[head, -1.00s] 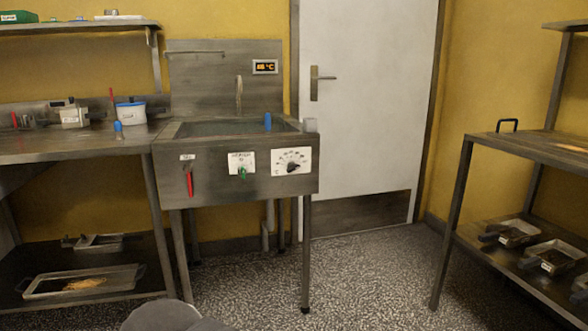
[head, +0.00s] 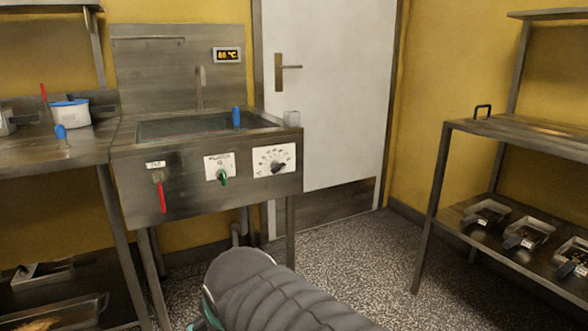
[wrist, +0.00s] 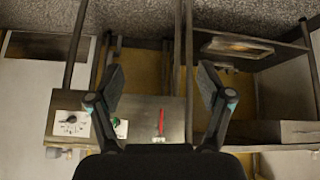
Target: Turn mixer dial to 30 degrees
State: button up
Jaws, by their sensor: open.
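A white dial plate with a round dark knob (head: 278,166) and a printed scale sits at the right of the steel unit's front. Left of it, a green knob (head: 222,178) sits on a smaller white plate. The lettering is too small to read, so I cannot tell which is the mixer dial. In the wrist view, which looks inverted, the scaled dial (wrist: 71,120) is at the left and the green knob (wrist: 118,128) is partly hidden behind a finger. My gripper (wrist: 160,82) is open and empty, apart from the panel. The head view shows my arm but not its fingers.
A red handle (head: 161,195) hangs on the panel's left. A side table (head: 50,148) adjoins left, and a rack (head: 520,140) stands right. Speckled floor (head: 350,255) is open between.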

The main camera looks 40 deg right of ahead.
jog(key=w+d+r+m+t+h, duration=0.1)
jog(key=w+d+r+t+h, duration=0.15)
jog(key=w+d, duration=0.6)
jog(key=n+t+b, duration=0.1)
jog(key=n+t, duration=0.3)
jog(key=t, duration=0.4)
send_near(280, 169)
jog(key=shift+h, duration=0.25)
jog(key=x, duration=0.5)
jog(key=p+x, duration=0.1)
jog(key=x, duration=0.4)
jog(key=shift+w+f, duration=0.2)
jog(key=shift+w, duration=0.15)
jog(key=c, duration=1.2)
